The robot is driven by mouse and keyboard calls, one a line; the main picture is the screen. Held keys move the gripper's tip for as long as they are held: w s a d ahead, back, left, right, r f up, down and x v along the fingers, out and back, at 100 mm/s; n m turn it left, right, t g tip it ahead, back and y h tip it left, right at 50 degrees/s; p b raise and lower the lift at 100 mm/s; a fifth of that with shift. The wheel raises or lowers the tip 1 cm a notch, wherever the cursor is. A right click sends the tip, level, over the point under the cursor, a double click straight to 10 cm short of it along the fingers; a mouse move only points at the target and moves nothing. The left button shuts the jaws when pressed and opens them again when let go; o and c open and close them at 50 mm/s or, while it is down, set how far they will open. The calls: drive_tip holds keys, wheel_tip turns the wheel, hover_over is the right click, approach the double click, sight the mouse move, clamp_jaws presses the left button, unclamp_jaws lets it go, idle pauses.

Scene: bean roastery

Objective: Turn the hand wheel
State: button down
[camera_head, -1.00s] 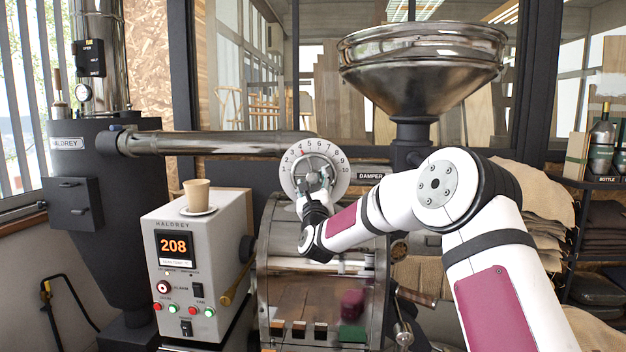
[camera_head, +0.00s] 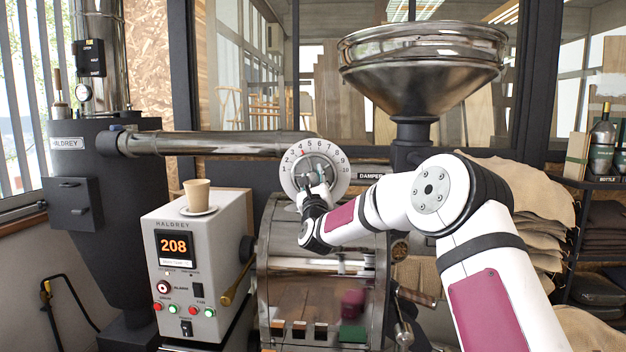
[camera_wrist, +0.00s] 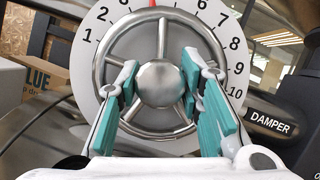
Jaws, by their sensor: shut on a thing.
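The hand wheel (camera_head: 322,162) is a silvery spoked wheel with a round hub. It is set in front of a white numbered dial (camera_head: 341,181) on the roaster, and a red mark shows near the dial's top. In the wrist view the wheel's hub (camera_wrist: 160,84) sits between the two teal-padded fingers of my gripper (camera_wrist: 160,72). The fingers reach in over the spokes, one on each side of the hub, and are closed on the wheel. In the head view my gripper (camera_head: 317,182) covers the lower part of the wheel.
A "DAMPER" label (camera_head: 370,176) is right of the dial. A steel pipe (camera_head: 220,143) runs to the left. A control box (camera_head: 190,265) reading 208 carries a paper cup (camera_head: 197,193) on a saucer. A steel hopper (camera_head: 420,75) stands above my arm.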

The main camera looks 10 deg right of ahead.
drive_tip(key=shift+m, duration=0.3)
drive_tip(key=m+h+b, duration=0.1)
drive_tip(key=m+h, duration=0.1)
drive_tip(key=m, duration=0.2)
drive_tip(key=shift+m+h, duration=0.4)
drive_tip(key=shift+m+g+h+b, duration=0.6)
drive_tip(key=shift+m+h, duration=0.7)
drive_tip(key=shift+m, duration=1.2)
drive_tip(key=c, duration=1.1)
unclamp_jaws()
drive_tip(key=v, duration=1.2)
